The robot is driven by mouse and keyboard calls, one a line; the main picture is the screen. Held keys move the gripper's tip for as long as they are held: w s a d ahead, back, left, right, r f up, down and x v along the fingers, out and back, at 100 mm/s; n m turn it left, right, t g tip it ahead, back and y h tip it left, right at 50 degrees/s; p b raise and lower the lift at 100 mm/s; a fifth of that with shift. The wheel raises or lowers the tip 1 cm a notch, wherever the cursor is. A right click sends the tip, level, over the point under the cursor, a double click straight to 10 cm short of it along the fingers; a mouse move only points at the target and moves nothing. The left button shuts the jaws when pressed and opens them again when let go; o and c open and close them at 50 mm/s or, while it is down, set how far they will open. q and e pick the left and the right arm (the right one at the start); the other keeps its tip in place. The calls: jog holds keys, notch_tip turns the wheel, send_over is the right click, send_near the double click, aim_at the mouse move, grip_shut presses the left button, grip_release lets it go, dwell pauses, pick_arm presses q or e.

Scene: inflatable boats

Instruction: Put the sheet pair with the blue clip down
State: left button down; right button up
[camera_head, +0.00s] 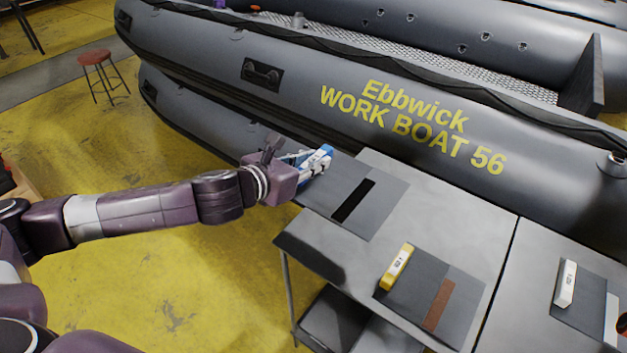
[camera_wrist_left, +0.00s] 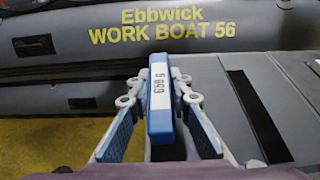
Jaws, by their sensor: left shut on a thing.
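My left gripper (camera_head: 309,164) is shut on the blue clip (camera_head: 322,156). The blue clip, with a white label, also shows between the fingers in the left wrist view (camera_wrist_left: 160,98). The grey sheet pair (camera_head: 334,187) stretches from the clip to the right and has a black strip (camera_head: 353,200) across it. In the left wrist view the black strip (camera_wrist_left: 258,118) lies right of the clip. The sheet pair is over the back left part of the grey table (camera_head: 335,245); a dark shadow falls on the table below it, and it looks raised.
A yellow-clipped sheet pair (camera_head: 412,283) with a brown strip lies at the table's front. A white-clipped pair (camera_head: 583,307) lies on the right top, past a seam. A grey inflatable boat (camera_head: 300,75) runs close behind. Bare tabletop (camera_head: 455,215) shows between.

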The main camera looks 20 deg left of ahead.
aim_at(318, 198)
pick_arm(q)
jog(key=shift+r, duration=0.95)
jog(key=d, duration=0.2)
jog(key=d+n+y+b, duration=0.1)
jog(key=d, duration=0.1)
jog(key=d+f+n+y, duration=0.1)
jog(key=d, duration=0.2)
jog(key=shift+s+f, duration=0.1)
jog(key=shift+s, duration=0.2)
jog(key=shift+s+d+n+y+b, duration=0.2)
jog(key=shift+s+n+y+b, duration=0.1)
jog(key=shift+y+b, duration=0.1)
jog(key=shift+s+r+n+t+y, duration=0.25)
jog(key=shift+n+t+y, duration=0.05)
jog(key=shift+n+y, duration=0.1)
jog(key=s+a+n+y, duration=0.1)
jog(key=s+y, duration=0.1)
jog(key=s+a+n+y, duration=0.1)
jog(key=s+n+y, duration=0.1)
jog(key=s+a+f+n+g+y+b, duration=0.1)
jog(key=s+a+n+y, duration=0.1)
jog(key=s+a+f+n+y+b, duration=0.1)
jog(key=s+a+f, duration=0.2)
jog(key=s, duration=0.7)
jog(key=shift+s+a+f, duration=0.15)
jog(key=shift+s+a, duration=0.05)
jog(key=shift+a, duration=1)
jog(key=shift+f+g, duration=0.1)
jog(key=shift+g, duration=0.2)
